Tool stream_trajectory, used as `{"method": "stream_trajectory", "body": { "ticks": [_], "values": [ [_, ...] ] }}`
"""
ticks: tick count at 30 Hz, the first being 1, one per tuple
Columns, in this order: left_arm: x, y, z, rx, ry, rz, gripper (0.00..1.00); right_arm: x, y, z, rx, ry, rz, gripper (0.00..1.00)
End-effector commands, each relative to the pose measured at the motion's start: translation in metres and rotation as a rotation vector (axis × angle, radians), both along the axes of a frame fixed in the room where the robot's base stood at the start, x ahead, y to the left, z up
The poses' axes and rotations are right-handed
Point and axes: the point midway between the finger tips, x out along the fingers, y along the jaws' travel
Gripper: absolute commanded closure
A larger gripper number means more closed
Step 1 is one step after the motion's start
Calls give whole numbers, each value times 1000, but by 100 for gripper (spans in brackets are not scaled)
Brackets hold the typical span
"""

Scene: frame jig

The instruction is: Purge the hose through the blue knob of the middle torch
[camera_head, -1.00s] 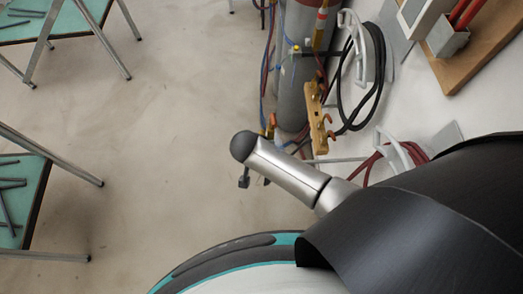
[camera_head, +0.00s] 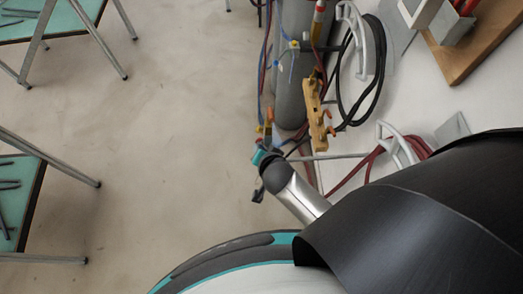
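A wooden torch holder (camera_head: 315,112) with orange parts is fixed beside the grey cylinder (camera_head: 292,90) at the wall. A fitting with yellow, orange and blue parts (camera_head: 265,132) shows just beyond my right wrist. I cannot tell which torch it belongs to, and no blue knob of the middle torch can be made out. My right arm comes in from the lower right. A small dark piece below its wrist seems to be my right gripper (camera_head: 257,195); the wrist hides most of it, so its fingers are unclear. My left gripper is out of view.
A black coiled hose (camera_head: 375,90) and a red hose (camera_head: 352,180) hang on white wall hooks. A wooden shelf (camera_head: 475,50) is at upper right. Tables with teal tops (camera_head: 35,185) and metal legs stand at left. The floor between is clear.

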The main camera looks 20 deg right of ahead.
Motion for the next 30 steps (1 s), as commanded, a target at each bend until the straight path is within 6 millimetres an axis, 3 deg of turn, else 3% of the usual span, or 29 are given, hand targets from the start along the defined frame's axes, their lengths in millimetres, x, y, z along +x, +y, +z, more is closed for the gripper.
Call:
{"method": "stream_trajectory", "body": {
  "ticks": [10,11,18,30],
  "values": [
    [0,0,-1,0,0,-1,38,-2,-1,-2,2,-2,-1,100],
    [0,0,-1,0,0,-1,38,-2,-1,-2,1,-1,-1,65],
    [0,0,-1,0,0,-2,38,-1,-1,-1,1,-4,0,38],
    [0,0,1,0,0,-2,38,-6,0,5,3,-5,-1,37]
  ]
}}
